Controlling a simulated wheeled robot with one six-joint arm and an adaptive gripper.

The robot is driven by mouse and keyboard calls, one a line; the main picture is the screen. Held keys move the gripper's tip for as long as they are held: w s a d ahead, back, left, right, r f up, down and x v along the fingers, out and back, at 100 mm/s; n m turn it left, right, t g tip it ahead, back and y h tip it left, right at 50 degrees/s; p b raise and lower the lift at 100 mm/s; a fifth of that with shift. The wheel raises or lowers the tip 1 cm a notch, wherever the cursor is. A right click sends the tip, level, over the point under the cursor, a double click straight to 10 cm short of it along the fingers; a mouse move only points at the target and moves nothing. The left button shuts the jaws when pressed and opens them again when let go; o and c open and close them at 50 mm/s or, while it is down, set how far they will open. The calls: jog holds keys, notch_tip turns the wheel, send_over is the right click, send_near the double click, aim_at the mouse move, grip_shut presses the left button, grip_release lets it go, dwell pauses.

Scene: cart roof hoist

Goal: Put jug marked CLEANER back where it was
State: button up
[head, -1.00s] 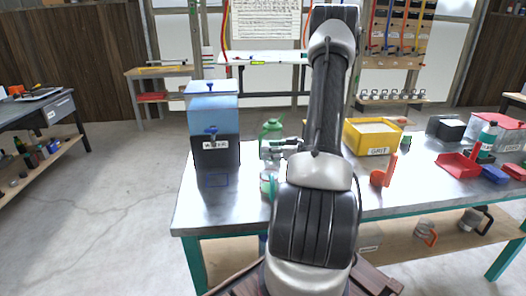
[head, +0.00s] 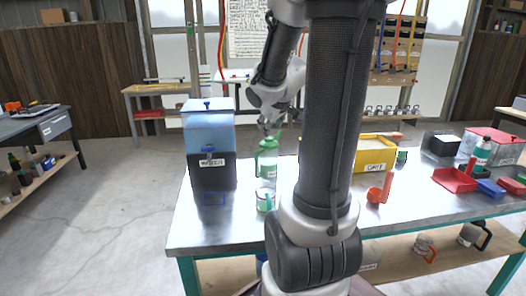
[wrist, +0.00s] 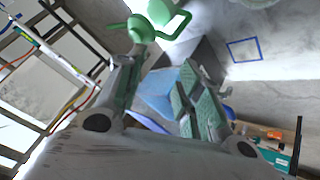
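A green jug (head: 267,160) stands upright on the metal table, right of the blue dispenser. I cannot read its marking, so I cannot tell whether it is the CLEANER jug. In the wrist view, a green cap and looped handle (wrist: 143,30) show at the top, beyond my left finger. My gripper (head: 270,125) is just above the jug in the head view, partly hidden by my arm. The wrist view shows my gripper (wrist: 160,95) open, its fingers apart with no object held between them.
The blue and dark dispenser (head: 210,145) stands close left of the jug. A small white and green container (head: 265,200) is in front of the jug. A yellow GRIT bin (head: 375,155), an orange item (head: 380,190) and red trays (head: 455,180) occupy the right side.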

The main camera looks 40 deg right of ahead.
jog(key=s+a+r+g+y, duration=0.1)
jog(key=s+a+y, duration=0.1)
jog(key=s+a, duration=0.7)
jog(key=s+a+r+m+g+y, duration=0.1)
jog(key=s+a+g+y, duration=0.1)
jog(key=s+a, duration=0.8)
jog(key=shift+r+g, duration=0.3)
jog(key=shift+r, duration=0.05)
